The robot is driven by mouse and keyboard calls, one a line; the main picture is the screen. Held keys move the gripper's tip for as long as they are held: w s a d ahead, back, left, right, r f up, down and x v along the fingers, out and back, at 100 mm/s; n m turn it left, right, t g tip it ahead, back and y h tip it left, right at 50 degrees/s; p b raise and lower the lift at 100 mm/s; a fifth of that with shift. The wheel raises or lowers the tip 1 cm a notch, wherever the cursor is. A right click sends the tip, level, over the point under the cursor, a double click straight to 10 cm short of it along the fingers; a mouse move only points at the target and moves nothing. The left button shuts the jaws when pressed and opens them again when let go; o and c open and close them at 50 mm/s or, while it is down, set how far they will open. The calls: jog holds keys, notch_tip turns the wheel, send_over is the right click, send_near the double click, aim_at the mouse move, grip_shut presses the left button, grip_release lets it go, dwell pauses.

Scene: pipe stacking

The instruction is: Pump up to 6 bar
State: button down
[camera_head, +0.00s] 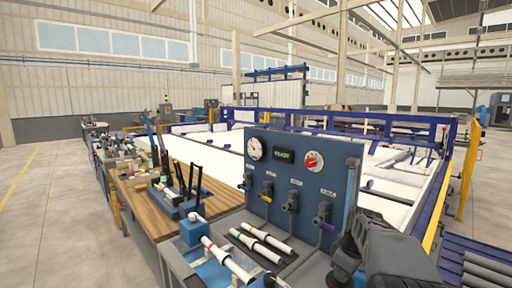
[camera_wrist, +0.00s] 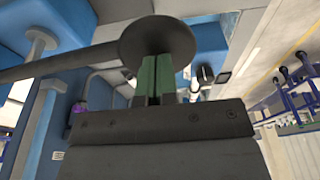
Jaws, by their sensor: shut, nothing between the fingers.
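A blue-grey test panel (camera_head: 296,175) stands at the centre of the head view. It carries a round white pressure gauge (camera_head: 255,149), a small display with green text that seems to say READY (camera_head: 283,155), and a red knob (camera_head: 313,161). The gauge's needle is too small to read. Several valves sit lower on the panel. A blue block (camera_head: 192,231) with a black upright lever stands left of the panel. My gripper (camera_wrist: 160,80) shows green fingertips pressed together, empty. A dark round disc (camera_wrist: 157,40) with a dark bar lies just beyond or against the tips; contact is unclear.
Black-and-white pipe pieces (camera_head: 265,243) lie on the bench before the panel. A wooden worktable (camera_head: 150,208) with tools is at left. A roller conveyor (camera_head: 480,265) is at lower right. Open floor (camera_head: 60,220) lies at far left.

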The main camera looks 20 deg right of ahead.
notch_tip(320, 180, up, 3)
jog(key=shift+a+r+p, duration=0.15)
jog(key=shift+p, duration=0.75)
jog(key=shift+f, duration=0.2)
jog(key=f+b, duration=0.2)
jog(key=f, duration=0.1)
jog(key=f+b, duration=0.5)
jog(key=f, duration=0.1)
jog(key=shift+d+f, duration=0.15)
jog(key=shift+d, duration=0.15)
jog(key=r+p, duration=0.2)
jog(key=r, duration=0.1)
jog(key=r+p, duration=0.2)
jog(key=r, duration=0.1)
jog(key=r+p, duration=0.3)
jog(key=shift+s+a+r, duration=0.1)
jog(key=shift+a+r, duration=0.25)
jog(key=shift+r, duration=0.05)
jog(key=shift+f, duration=0.1)
jog(key=shift+f, duration=0.1)
